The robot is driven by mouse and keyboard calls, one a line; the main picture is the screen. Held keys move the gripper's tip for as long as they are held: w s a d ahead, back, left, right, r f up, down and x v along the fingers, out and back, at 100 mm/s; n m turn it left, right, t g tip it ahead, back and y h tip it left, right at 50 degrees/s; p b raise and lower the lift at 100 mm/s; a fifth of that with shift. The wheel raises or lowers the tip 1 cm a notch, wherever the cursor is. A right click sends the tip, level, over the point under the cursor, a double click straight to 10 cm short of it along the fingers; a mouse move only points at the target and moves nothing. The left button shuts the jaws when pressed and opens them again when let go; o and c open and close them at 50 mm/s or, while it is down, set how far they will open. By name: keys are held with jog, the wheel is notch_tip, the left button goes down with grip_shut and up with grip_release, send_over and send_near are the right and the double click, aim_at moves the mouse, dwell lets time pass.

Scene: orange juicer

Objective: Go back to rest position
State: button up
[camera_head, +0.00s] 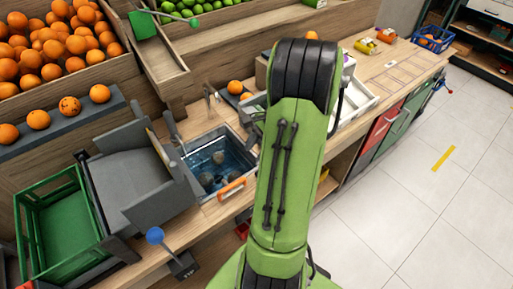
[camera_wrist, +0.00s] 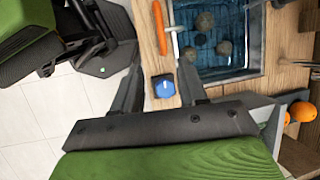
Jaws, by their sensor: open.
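My gripper (camera_wrist: 157,62) is open in the wrist view, with its two dark fingers spread apart. A small blue piece (camera_wrist: 163,86) shows in the gap between the fingers; I cannot tell its distance, and nothing appears gripped. In the head view my green arm fills the middle and the gripper cannot be made out. A blue ball knob (camera_head: 155,235) on a stick stands at the counter's front edge, left of my arm.
A water-filled sink (camera_head: 222,168) with an orange handle (camera_head: 231,188) lies left of my arm. A grey machine (camera_head: 135,180) and a green crate (camera_head: 55,222) stand farther left. Oranges (camera_head: 60,45) fill the upper left. The tiled floor (camera_head: 430,200) at right is clear.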

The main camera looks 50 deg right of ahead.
dwell(0.3)
jog(key=w+a+r+n+h, duration=0.1)
jog(key=a+r+n, duration=0.5)
jog(key=a, duration=0.3)
jog(key=w+a+r+n+h, duration=0.2)
jog(key=a+r+n, duration=0.3)
jog(key=a, duration=0.4)
jog(key=s+a+r+n+t, duration=0.2)
jog(key=s+a+r+n, duration=0.1)
jog(key=s+a+n, duration=0.4)
jog(key=s+n, duration=0.1)
jog(key=n, duration=0.1)
jog(key=shift+s+a+n+h, duration=0.35)
jog(key=shift+s+n+h, duration=0.05)
jog(key=shift+r, duration=0.1)
dwell(2.1)
